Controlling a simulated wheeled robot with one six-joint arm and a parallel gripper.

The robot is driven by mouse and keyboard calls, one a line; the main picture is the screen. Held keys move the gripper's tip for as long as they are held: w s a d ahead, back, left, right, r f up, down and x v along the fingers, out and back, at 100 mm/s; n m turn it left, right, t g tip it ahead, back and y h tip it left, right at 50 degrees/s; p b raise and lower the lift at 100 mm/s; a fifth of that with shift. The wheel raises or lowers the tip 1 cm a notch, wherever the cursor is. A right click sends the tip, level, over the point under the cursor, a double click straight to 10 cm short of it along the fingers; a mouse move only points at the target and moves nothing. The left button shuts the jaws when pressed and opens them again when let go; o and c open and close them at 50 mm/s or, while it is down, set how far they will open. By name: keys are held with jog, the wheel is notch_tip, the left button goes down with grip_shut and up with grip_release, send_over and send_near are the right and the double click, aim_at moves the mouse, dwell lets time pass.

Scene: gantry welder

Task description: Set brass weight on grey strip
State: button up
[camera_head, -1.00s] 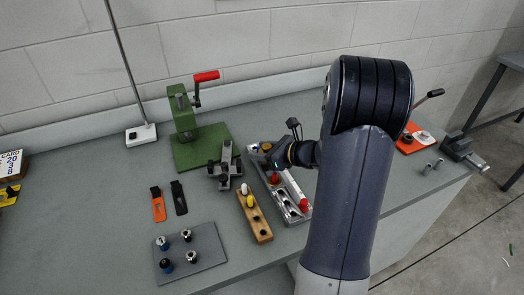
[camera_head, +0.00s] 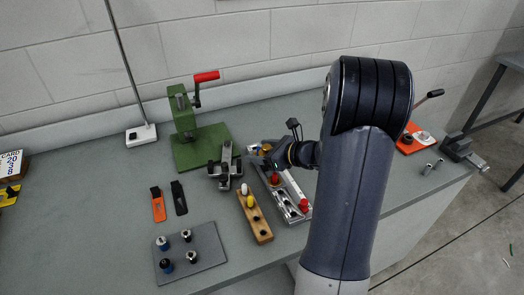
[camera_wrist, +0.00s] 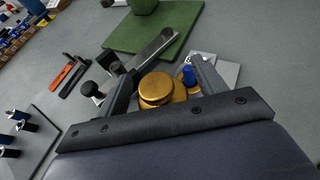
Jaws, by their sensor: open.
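The brass weight (camera_wrist: 157,90) is a round, stepped, gold-coloured piece between the two fingers of my gripper (camera_wrist: 163,88) in the wrist view. The fingers are open, one on each side of it, and a gap shows at the left. Part of a second brass-coloured surface shows below and right of it. In the head view my gripper (camera_head: 271,158) is low over the far end of the long grey tray, by the brass weight (camera_head: 265,148). A pale grey strip (camera_head: 293,183) runs along the tray's right side; I cannot tell whether it is the named strip.
A blue peg (camera_wrist: 189,75) stands close to my right finger. A dark clamp (camera_head: 225,168) and a green press (camera_head: 190,130) stand to the left. A wooden block (camera_head: 258,228) with pegs lies in front.

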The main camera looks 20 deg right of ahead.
aim_at(262, 150)
jog(key=v, duration=1.2)
jog(key=x, duration=1.2)
jog(key=shift+a, duration=0.1)
jog(key=shift+w+r, duration=0.1)
jog(key=shift+r, duration=1.55)
